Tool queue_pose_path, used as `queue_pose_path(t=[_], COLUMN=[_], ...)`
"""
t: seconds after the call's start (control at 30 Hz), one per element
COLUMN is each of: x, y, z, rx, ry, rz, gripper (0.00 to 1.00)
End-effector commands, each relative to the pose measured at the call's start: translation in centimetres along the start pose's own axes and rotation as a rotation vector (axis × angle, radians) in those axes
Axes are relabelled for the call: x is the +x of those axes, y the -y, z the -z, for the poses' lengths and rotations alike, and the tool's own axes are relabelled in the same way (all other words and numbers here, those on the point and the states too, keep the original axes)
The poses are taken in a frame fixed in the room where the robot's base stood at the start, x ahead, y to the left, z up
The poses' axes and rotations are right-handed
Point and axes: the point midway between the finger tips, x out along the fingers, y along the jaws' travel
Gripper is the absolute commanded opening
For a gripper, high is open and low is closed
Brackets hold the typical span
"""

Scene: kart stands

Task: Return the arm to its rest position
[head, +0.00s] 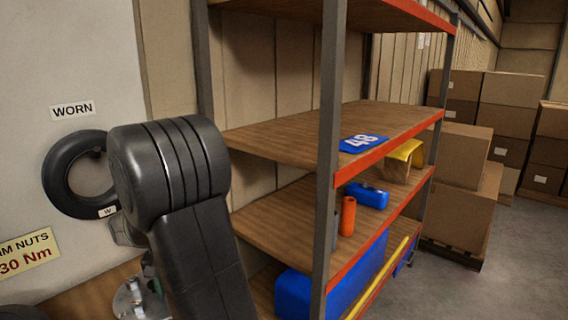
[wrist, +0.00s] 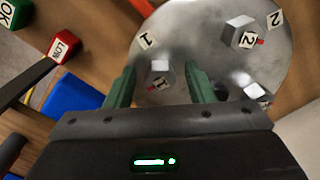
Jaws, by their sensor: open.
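My gripper (wrist: 160,86) shows in the wrist view with its two green fingers apart and nothing gripped between them. Beyond the fingers is a round silver metal disc (wrist: 185,35) with several nuts or studs and number labels. The nut (wrist: 160,67) by label 1 appears between the fingertips; I cannot tell how far beyond them it is. Another nut (wrist: 240,27) stands near label 2. In the head view my dark arm fills the left middle and hides most of the work area; part of the disc (head: 130,300) shows at its lower left.
A red block (wrist: 65,45) and a green block (wrist: 14,12) are at the wrist view's upper left. Open floor (head: 450,290) lies at right.

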Motion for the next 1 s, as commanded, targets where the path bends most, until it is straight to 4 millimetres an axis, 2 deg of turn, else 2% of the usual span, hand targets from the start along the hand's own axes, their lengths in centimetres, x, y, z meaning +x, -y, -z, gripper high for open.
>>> queue_pose_path(t=[1.0], x=[0.09], y=[-0.46], z=[0.2], rx=[-0.823], ry=[0.0], rz=[0.0], gripper=[0.49])
